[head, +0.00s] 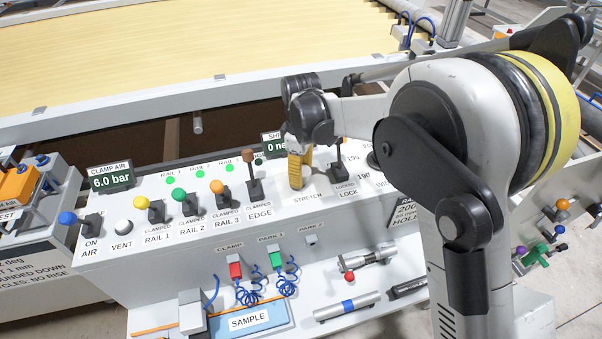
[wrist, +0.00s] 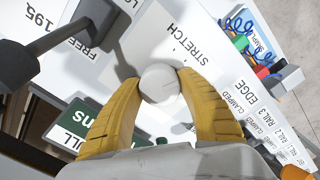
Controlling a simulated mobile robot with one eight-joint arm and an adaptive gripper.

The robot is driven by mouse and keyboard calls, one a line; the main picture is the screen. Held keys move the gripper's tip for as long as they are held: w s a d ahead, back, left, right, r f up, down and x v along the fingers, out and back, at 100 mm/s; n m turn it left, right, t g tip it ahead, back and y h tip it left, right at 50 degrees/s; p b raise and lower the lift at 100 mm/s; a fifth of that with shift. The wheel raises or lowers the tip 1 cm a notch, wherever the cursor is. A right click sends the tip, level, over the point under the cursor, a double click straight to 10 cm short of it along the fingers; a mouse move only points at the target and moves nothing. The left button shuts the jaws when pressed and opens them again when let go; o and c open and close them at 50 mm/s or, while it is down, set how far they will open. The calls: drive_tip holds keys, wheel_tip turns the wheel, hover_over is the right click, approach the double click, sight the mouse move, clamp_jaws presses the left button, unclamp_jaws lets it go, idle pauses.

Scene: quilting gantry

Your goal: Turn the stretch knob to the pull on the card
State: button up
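The stretch knob (wrist: 162,83) is a pale round knob on the white panel, beside the printed word STRETCH. In the wrist view my gripper's yellow fingers (wrist: 160,82) lie on both sides of it, with their tips against its edges. In the head view my gripper (head: 299,168) points down at the panel above the STRETCH label, and its fingers hide the knob. A dark green display (head: 274,141) behind it starts with 0; the rest is covered.
The lock lever (head: 338,172) stands just right of my gripper; the brown-topped edge lever (head: 252,178) stands to the left. Rail levers with coloured knobs (head: 179,198) line the panel farther left. A lower shelf holds a blue SAMPLE tray (head: 280,316) and tools.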

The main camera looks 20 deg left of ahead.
drive_tip(key=shift+c, duration=0.2)
drive_tip(key=m+p, duration=0.1)
drive_tip(key=m, duration=0.7)
drive_tip(key=shift+m+p, duration=0.3)
idle(0.5)
drive_tip(key=o, duration=1.2)
wheel_tip(320, 180, up, 12)
